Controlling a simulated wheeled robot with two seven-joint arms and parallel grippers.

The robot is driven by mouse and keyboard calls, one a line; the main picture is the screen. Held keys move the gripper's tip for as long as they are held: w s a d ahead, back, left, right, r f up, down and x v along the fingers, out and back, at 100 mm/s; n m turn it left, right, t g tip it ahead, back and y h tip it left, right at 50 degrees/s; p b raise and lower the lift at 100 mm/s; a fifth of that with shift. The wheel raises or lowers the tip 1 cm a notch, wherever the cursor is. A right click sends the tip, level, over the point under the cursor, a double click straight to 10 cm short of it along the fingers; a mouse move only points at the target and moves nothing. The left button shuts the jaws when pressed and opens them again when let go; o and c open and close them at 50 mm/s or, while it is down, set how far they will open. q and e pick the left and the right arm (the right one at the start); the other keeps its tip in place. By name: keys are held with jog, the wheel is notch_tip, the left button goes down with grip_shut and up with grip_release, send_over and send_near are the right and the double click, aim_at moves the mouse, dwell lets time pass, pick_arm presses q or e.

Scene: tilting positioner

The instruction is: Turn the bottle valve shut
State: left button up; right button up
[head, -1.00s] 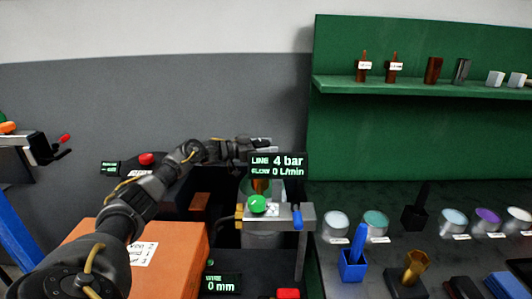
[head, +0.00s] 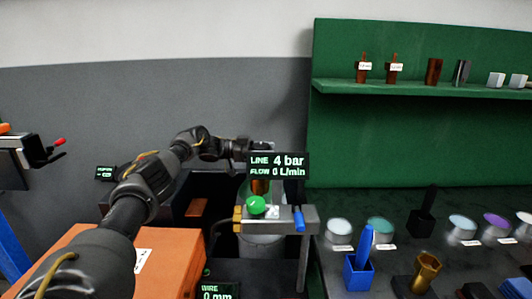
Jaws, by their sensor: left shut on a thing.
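A grey bottle (head: 262,239) stands upright behind a grey bar in the middle of the head view. A brown, copper-coloured part (head: 260,187) shows at its top, below a black display. My left gripper (head: 262,146) is above the bottle, mostly hidden behind this display. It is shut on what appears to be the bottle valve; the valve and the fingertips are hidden. The display (head: 278,166) reads LINE 4 bar and FLOW 0 L/min. My right gripper is not in view.
A grey bar (head: 285,219) with a green ball (head: 256,205) and a blue handle (head: 299,219) lies in front of the bottle. An orange box (head: 170,262) is under my left arm. Round lidded pots, holders and a green shelf (head: 420,88) are at right.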

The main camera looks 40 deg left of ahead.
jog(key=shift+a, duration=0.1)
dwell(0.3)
pick_arm(q)
jog(key=o, duration=1)
jog(key=b+v, duration=0.2)
jog(key=v, duration=0.8)
jog(key=shift+s+a, duration=0.2)
jog(key=shift+a, duration=0.1)
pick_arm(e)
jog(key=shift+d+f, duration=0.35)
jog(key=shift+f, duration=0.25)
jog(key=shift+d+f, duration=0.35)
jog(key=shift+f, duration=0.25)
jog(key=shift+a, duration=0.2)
